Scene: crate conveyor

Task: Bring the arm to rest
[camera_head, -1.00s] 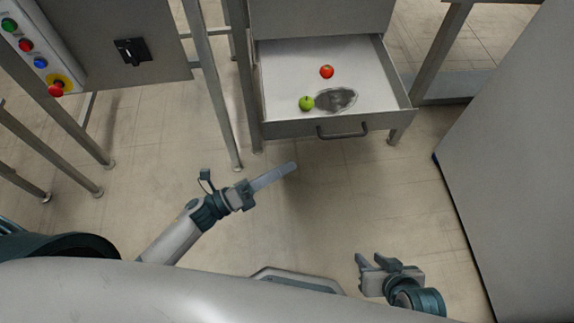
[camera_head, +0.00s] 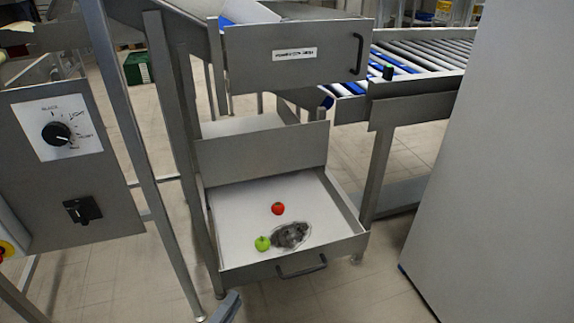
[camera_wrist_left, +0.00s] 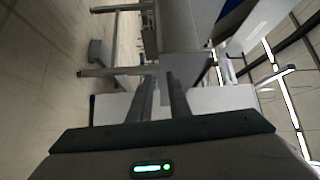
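My left gripper (camera_head: 228,308) barely shows at the bottom edge of the head view, in front of the open drawer and below its front panel. The left wrist view shows its two fingers (camera_wrist_left: 162,97) pointing away, with a narrow gap between them and nothing held. The gripper is clear of the drawer as far as I can see. My right gripper and the rest of both arms are out of the head view.
The open drawer (camera_head: 235,272) holds a red apple-like fruit (camera_head: 278,208), a green one (camera_head: 262,243) and a dark grey oval patch (camera_head: 290,235). A control box (camera_head: 70,170) is left, a roller conveyor (camera_head: 425,55) behind, a large grey panel (camera_head: 490,170) right.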

